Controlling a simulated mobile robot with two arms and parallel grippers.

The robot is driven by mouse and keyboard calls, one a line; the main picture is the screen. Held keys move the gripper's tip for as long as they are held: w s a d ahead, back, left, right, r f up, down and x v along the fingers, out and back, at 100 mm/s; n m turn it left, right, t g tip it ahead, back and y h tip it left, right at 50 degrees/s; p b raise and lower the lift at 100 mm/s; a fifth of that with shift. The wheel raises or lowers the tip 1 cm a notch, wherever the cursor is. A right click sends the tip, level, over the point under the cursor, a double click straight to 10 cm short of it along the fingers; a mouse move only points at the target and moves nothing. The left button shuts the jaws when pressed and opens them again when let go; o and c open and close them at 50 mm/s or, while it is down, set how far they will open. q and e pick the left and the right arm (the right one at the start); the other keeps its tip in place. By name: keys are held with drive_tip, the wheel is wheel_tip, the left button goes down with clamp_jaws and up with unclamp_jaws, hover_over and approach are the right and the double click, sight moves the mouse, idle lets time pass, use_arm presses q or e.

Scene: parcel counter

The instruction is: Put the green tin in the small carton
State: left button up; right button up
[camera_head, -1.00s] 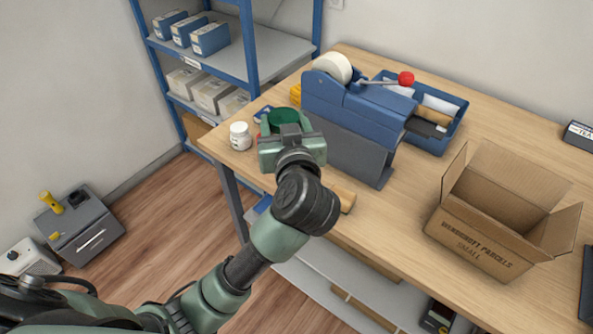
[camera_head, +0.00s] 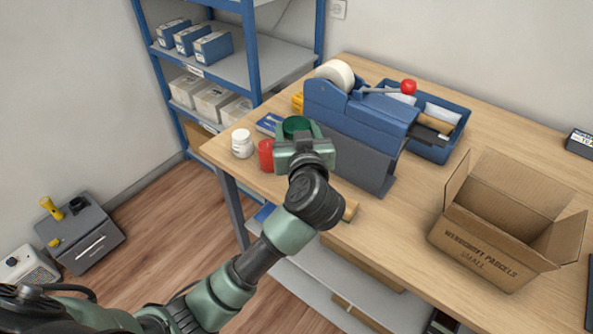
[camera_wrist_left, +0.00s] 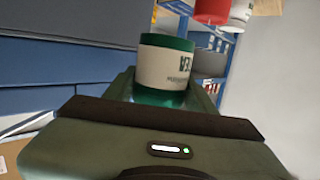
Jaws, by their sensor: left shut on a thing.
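The green tin (camera_head: 295,124) shows its dark green top just behind my left gripper (camera_head: 299,138) in the head view. In the left wrist view the tin (camera_wrist_left: 165,68) has a cream label and sits between the fingers. My left gripper is shut on it, by the left end of the tape dispenser. Whether the tin touches the table is hidden. The small carton (camera_head: 482,250) stands open at the right of the table, its flaps spread and its visible inside empty. My right gripper is not in view.
The blue tape dispenser (camera_head: 355,120) stands between the gripper and the carton, with a blue tray (camera_head: 437,148) behind it. A red tin (camera_head: 266,154) and a white jar (camera_head: 242,143) stand left of the gripper. Bare table lies in front of the carton's left side.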

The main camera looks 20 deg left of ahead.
use_arm(q)
wheel_tip(320, 180, down, 9)
drive_tip(key=shift+r+b, duration=0.1)
drive_tip(key=shift+b, duration=0.4)
drive_tip(key=shift+f+p, duration=0.8)
drive_tip(key=shift+f, duration=0.6)
drive_tip(key=shift+f, duration=0.1)
drive_tip(key=o, duration=1.5)
drive_tip(key=shift+f, duration=0.1)
